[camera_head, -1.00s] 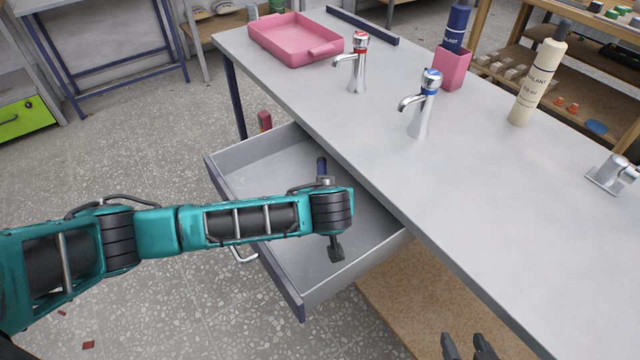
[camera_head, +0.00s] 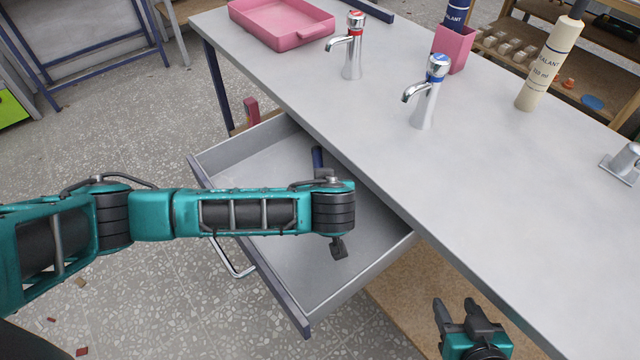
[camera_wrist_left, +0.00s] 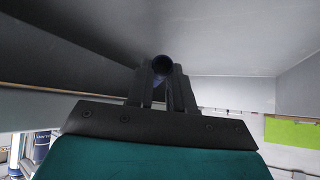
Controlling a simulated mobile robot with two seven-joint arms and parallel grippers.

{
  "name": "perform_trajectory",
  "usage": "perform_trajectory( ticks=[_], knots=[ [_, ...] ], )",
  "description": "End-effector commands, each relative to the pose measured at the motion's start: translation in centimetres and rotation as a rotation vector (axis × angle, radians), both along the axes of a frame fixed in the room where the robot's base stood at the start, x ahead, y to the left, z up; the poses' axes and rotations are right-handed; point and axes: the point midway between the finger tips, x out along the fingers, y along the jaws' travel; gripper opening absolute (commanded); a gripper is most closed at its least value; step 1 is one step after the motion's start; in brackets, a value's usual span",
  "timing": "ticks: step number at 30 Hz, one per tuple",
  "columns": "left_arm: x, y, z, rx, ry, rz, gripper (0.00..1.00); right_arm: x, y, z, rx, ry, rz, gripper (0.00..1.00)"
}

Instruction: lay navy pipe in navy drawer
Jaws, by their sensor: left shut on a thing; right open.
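The navy drawer (camera_head: 286,311) is pulled out from under the grey worktop, with a grey interior and a navy front edge. The navy pipe (camera_head: 318,158) shows partly beyond my left wrist, over the drawer's inside; the wrist hides the rest. In the left wrist view the pipe's round, hollow end (camera_wrist_left: 162,66) sits between the fingers of my left gripper (camera_wrist_left: 161,82), which is shut on it. I cannot tell if the pipe touches the drawer floor. My right gripper (camera_head: 457,314) is open and empty, low beside the worktop's front edge.
The worktop (camera_head: 480,190) holds a pink tray (camera_head: 283,24), two taps (camera_head: 352,48) with red and blue tops, a pink holder (camera_head: 454,48) and a cream sealant tube (camera_head: 549,65). A wooden lower shelf (camera_head: 405,295) lies beneath.

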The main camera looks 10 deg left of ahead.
Motion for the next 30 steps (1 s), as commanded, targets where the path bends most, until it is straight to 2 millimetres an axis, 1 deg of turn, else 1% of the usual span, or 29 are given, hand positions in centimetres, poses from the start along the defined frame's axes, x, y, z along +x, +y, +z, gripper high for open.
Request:
perform_trajectory(
  ticks=[4,15,18,19,26,27,30],
  knots=[
    [0.0,0.0,-0.1,0.0,0.0,0.0,0.0,-0.1,0.0,-0.1,-0.001,0.003,0.0,0.51],
    [0.0,0.1,-1.3,0.001,0.001,0.001,0.0,-0.3,0.0,-0.8,-0.001,0.009,-0.001,0.51],
    [0.0,0.1,-1.2,0.001,0.0,0.001,0.0,-0.3,0.0,-0.7,-0.001,0.009,0.0,0.51],
    [0.0,0.1,-1.2,0.001,0.0,0.001,0.23,-0.3,0.0,-0.7,-0.001,0.009,-0.001,0.51],
    [0.0,0.0,-1.2,0.001,0.0,0.001,0.45,-0.3,0.0,-0.8,-0.001,0.01,0.0,0.51],
    [0.0,0.0,-1.2,0.001,0.0,0.001,0.47,-0.3,0.0,-0.8,-0.001,0.01,0.0,0.51],
    [0.0,0.0,-1.2,0.0,0.0,0.0,0.47,-0.3,0.0,-0.8,-0.001,0.01,0.0,0.51]
  ],
)
